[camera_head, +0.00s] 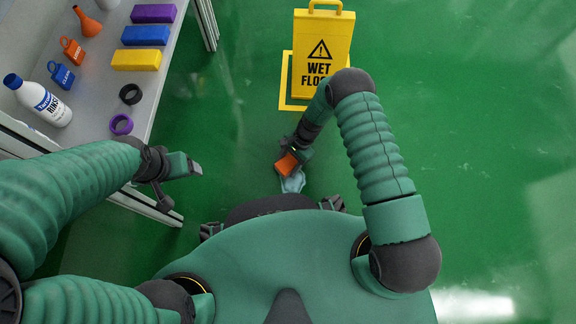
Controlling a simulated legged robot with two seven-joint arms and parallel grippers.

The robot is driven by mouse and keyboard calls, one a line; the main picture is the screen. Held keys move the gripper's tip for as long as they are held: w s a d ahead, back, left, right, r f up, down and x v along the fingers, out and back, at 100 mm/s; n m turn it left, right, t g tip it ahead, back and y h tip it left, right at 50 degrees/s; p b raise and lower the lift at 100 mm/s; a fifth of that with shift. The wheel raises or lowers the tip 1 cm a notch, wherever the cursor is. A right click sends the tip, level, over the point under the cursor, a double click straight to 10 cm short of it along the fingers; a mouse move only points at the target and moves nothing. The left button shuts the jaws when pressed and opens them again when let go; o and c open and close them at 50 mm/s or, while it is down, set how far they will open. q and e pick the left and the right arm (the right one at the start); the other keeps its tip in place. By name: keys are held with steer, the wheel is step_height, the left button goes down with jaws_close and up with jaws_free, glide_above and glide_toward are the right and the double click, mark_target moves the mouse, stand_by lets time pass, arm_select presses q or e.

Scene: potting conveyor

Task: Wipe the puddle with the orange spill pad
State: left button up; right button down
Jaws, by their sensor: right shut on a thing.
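The orange spill pad (287,165) is in my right gripper (291,155), low in front of my body. The gripper is shut on it. A small pale blue puddle (293,183) lies on the green floor just below the pad in the picture. The pad overlaps the puddle's upper edge; I cannot tell whether it touches the floor. My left gripper (190,169) is beside the bench edge at the left, away from the pad. Its fingers show side-on and I cannot tell whether they are apart.
A yellow wet floor sign (321,45) stands beyond the puddle. On the left, a grey bench (98,100) holds purple, blue and yellow blocks, a white bottle (40,101), tags, rings and an orange funnel (88,22). Green floor on the right is clear.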

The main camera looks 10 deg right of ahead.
steer(key=shift+s+a+r+p, duration=0.2)
steer(key=shift+s+p, duration=0.55)
steer(key=shift+s+a+r+p, duration=0.15)
steer(key=shift+s+a+p, duration=0.05)
steer(key=shift+s+p, duration=0.5)
steer(key=shift+s+f, duration=0.1)
steer(key=shift+s, duration=0.2)
steer(key=shift+s+a+p, duration=0.25)
steer(key=shift+s+p, duration=0.2)
steer(key=shift+s, duration=0.2)
steer(key=shift+s+a+p, duration=0.2)
steer(key=shift+s+p, duration=0.25)
steer(key=shift+s, duration=0.15)
steer(key=shift+s+a+f, duration=0.15)
steer(key=shift+s+f, duration=0.05)
steer(key=shift+s, duration=0.35)
steer(key=s+p, duration=0.2)
steer(key=shift+s+a, duration=0.35)
steer(key=shift+s+a+f, duration=0.2)
steer(key=shift+s, duration=0.45)
steer(key=r+p, duration=0.1)
steer(key=r, duration=0.1)
steer(key=r+p, duration=0.4)
steer(key=shift+w, duration=0.35)
steer(key=shift+p, duration=0.3)
